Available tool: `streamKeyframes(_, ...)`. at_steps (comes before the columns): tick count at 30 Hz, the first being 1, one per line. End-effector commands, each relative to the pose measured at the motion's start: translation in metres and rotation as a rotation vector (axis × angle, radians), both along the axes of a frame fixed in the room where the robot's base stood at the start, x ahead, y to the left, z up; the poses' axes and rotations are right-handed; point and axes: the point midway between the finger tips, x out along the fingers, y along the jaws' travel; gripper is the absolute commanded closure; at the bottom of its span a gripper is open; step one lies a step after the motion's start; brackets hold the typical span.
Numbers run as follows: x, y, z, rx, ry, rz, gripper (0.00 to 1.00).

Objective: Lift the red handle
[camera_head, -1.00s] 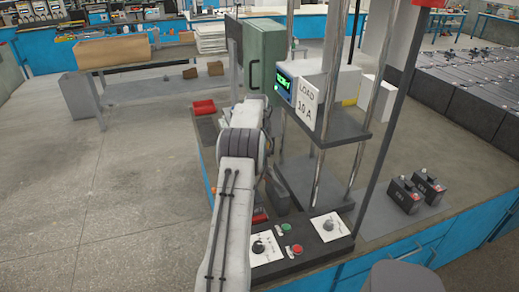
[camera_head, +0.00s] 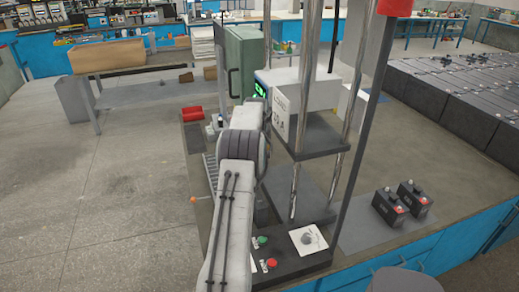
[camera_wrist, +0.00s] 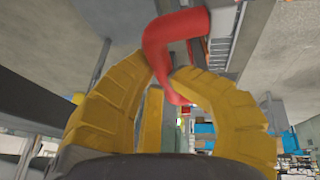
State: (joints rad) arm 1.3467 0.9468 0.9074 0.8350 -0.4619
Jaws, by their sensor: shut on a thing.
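The red handle (camera_wrist: 156,45) is a bent red bar in the wrist view. It runs down between the two yellow fingers of my gripper (camera_wrist: 164,76). The fingers curve in on it from both sides and are shut on it. Its upper part bends to the right, towards the grey fixture. In the head view my own arm hides the gripper and the part of the handle it holds.
A post stand holds a load box (camera_head: 302,90) just right of my arm. A control panel with a green button (camera_head: 262,240) and red button (camera_head: 272,264) is in front. Two black batteries (camera_head: 388,207) stand right. A red block (camera_head: 192,113) lies on the bench behind.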

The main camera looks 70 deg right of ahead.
Motion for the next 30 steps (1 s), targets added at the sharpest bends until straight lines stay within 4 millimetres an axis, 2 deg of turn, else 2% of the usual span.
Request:
streamKeyframes(1, -0.0104, 0.0034, -0.0172, 0.032, 0.007, -0.015, 1.0)
streamKeyframes(10, -0.0103, 0.0032, -0.0172, 0.031, 0.006, -0.015, 1.0)
streamKeyframes(11, -0.0103, 0.0032, -0.0172, 0.031, 0.006, -0.015, 0.78)
streamKeyframes(21, -0.0086, 0.0017, -0.0126, 0.021, 0.005, -0.012, 0.48)
streamKeyframes(30, -0.0069, 0.0019, -0.0081, 0.017, 0.004, -0.009, 0.48)
